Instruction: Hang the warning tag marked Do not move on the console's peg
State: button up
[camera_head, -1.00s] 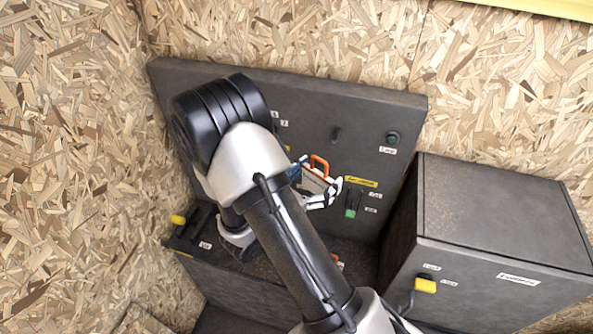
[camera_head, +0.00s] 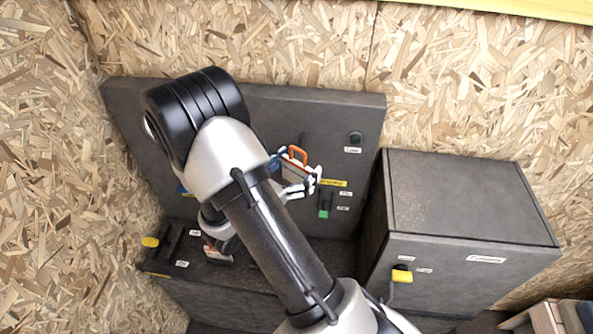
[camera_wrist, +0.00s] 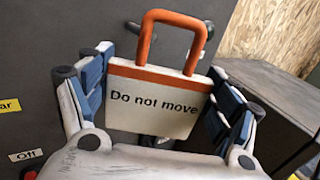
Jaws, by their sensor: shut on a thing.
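My gripper (camera_wrist: 160,92) is shut on the warning tag (camera_wrist: 155,112), a white plate reading "Do not move" with an orange top band and an orange loop. The tag is upright, with its loop standing above the fingers. The tag also shows in the head view (camera_head: 296,172), in front of the console's dark upright panel (camera_head: 240,112). The peg (camera_head: 303,140) is a short dark stub on that panel, just above the loop in the head view. In the wrist view a dark stub shows behind the loop; I cannot tell whether they touch.
A green switch (camera_head: 324,213) and a round button (camera_head: 355,138) are on the panel near the tag. A dark cabinet (camera_head: 455,200) with a yellow handle (camera_head: 401,276) stands at right. A yellow-tipped lever (camera_head: 150,242) is at left. My arm hides part of the console.

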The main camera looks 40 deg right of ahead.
jog(key=shift+w+d+f, duration=0.2)
jog(key=shift+w+d, duration=1.3)
jog(key=shift+d, duration=0.3)
jog(key=shift+w+d+f+b, duration=0.2)
jog(key=shift+f+b, duration=0.1)
jog(key=shift+b, duration=0.15)
jog(key=shift+f, duration=0.1)
jog(key=shift+c, duration=0.9)
jog(key=shift+w, duration=0.1)
jog(key=shift+o, duration=0.3)
jog(key=shift+d+f, duration=0.1)
jog(key=shift+d, duration=0.05)
